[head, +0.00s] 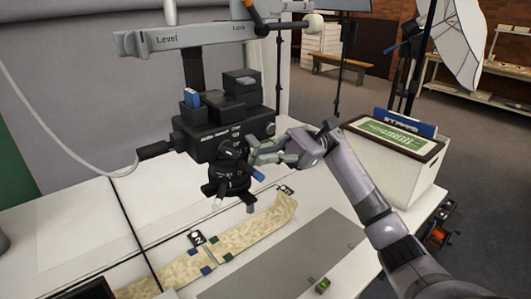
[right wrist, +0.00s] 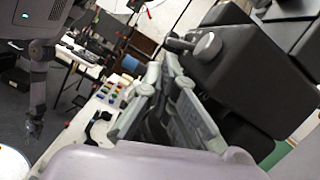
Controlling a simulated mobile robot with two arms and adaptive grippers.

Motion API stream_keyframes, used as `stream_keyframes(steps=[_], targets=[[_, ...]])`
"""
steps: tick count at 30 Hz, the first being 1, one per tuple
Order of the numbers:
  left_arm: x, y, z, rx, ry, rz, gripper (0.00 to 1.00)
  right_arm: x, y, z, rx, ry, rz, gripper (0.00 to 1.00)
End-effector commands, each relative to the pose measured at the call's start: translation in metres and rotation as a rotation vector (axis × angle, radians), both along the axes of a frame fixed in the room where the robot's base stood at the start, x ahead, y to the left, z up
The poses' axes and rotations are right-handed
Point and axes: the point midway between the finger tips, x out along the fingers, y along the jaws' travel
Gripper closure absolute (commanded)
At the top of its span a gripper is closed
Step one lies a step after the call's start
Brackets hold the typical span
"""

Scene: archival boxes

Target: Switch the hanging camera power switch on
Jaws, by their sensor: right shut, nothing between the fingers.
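The black camera (head: 215,140) hangs from a grey overhead bar above the table. Dials show on its front, and a dark lens part (head: 228,182) hangs below. In the right wrist view the camera's dark body (right wrist: 235,70) fills the right, with a round grey knob (right wrist: 208,45). I cannot tell which part is the power switch. My right gripper (head: 257,152) is shut and empty, its fingertips close to the camera's right front; contact is unclear. It also shows in the right wrist view (right wrist: 160,85). My left gripper (right wrist: 34,128) hangs far off, too small to read.
The grey bar (head: 180,40) spans above the camera. A white cable (head: 60,125) runs in from the left. A long patterned strip (head: 225,245) and a grey board (head: 290,255) lie on the table below. A white archival box (head: 392,172) stands right, beside my right arm.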

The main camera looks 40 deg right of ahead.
Motion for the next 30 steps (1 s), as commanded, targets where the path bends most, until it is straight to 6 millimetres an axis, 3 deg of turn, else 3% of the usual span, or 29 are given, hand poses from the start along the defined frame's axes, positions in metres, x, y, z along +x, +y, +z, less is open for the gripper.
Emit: stream_keyframes(steps=[30], targets=[[0.000, 0.000, -0.025, 0.000, 0.000, -0.001, 0.60, -0.007, -0.001, 0.002, -0.012, 0.154, -0.001, 1.00]])
